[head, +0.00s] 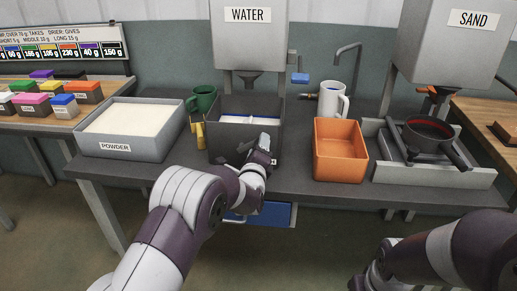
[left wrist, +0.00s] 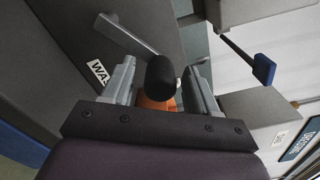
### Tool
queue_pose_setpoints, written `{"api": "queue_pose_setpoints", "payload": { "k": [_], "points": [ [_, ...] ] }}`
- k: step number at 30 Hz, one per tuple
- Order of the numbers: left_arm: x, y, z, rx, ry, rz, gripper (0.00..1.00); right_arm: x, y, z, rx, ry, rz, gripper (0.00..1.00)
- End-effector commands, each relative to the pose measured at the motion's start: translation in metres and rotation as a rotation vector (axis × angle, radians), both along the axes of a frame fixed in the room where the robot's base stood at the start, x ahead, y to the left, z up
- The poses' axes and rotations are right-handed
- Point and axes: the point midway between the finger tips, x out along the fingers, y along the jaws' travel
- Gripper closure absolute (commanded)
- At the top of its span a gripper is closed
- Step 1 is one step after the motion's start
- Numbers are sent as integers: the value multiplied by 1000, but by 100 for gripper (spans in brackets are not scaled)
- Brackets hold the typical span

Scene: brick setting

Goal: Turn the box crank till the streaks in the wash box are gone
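The wash box (head: 217,143) is a dark grey open box under the water hopper. White and blue show inside it (head: 248,119); I cannot make out streaks at this size. In the left wrist view the crank is a grey arm (left wrist: 126,35) ending in a black knob (left wrist: 162,75), beside the box wall with a partly cut label (left wrist: 98,70). My left gripper (head: 265,143) is at the box's front right. In the left wrist view its fingers (left wrist: 162,82) stand open on either side of the knob, with gaps showing. My right gripper is out of view.
An orange bin (head: 338,173) stands just right of the wash box. A powder tray (head: 130,147), green mug (head: 203,99) and white mug (head: 333,100) are nearby. The water hopper (head: 249,40) hangs above, with a blue-ended lever (head: 300,78). A black pan (head: 428,134) sits at right.

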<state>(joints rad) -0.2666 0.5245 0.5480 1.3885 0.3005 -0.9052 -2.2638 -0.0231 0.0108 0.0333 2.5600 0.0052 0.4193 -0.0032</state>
Motion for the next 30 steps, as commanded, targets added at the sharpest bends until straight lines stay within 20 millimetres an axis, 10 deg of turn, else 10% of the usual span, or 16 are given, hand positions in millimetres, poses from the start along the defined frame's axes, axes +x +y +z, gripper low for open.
{"api": "queue_pose_setpoints", "payload": {
  "k": [5,18,30],
  "points": [
    [-11,0,0,0,1,0,41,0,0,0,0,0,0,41],
    [-112,3,1,0,1,-2,41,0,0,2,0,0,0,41],
    [-127,4,0,0,0,0,41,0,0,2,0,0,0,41]
  ]
}}
